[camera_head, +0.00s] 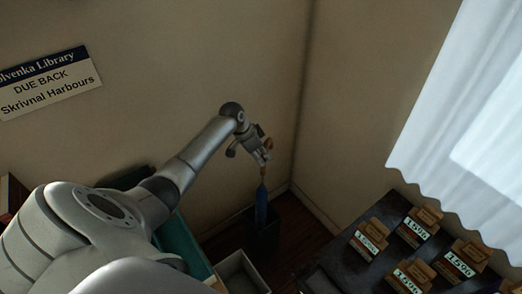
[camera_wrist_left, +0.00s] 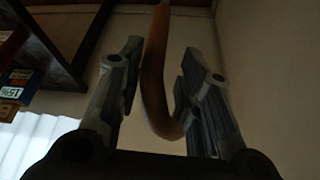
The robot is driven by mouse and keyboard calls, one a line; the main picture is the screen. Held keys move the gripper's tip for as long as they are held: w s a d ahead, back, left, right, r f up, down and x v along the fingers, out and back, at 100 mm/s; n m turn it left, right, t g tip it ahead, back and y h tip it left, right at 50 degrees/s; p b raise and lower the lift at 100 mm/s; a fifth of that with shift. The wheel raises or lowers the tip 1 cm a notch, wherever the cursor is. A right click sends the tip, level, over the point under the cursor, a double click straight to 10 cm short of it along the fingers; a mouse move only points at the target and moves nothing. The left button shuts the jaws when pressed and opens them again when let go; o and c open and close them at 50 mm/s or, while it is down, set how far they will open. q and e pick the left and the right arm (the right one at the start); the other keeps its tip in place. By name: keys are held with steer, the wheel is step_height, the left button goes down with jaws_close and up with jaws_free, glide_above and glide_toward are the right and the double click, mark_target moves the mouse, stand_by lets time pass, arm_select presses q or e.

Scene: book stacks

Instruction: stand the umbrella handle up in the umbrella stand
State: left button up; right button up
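The umbrella (camera_head: 261,205) is blue and closed, with a brown curved handle. It is upright, and its lower part goes down into the dark umbrella stand (camera_head: 266,241) in the corner; the tip is hidden. My left gripper (camera_head: 263,156) is at the handle, above the stand. In the left wrist view the brown handle (camera_wrist_left: 154,80) runs between the two fingers of my left gripper (camera_wrist_left: 157,88), with a gap on each side. The fingers are apart and the handle looks free of them. My right gripper is not in view.
A dark table (camera_head: 335,262) with several numbered wooden blocks is at the lower right, near a white curtain (camera_head: 465,110). A grey open box (camera_head: 241,272) and a teal bin (camera_head: 180,243) are left of the stand. Walls meet close behind the stand.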

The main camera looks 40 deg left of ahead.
arm_select(q)
steer(key=shift+o, duration=0.5)
steer(key=v, duration=1.2)
stand_by(0.6)
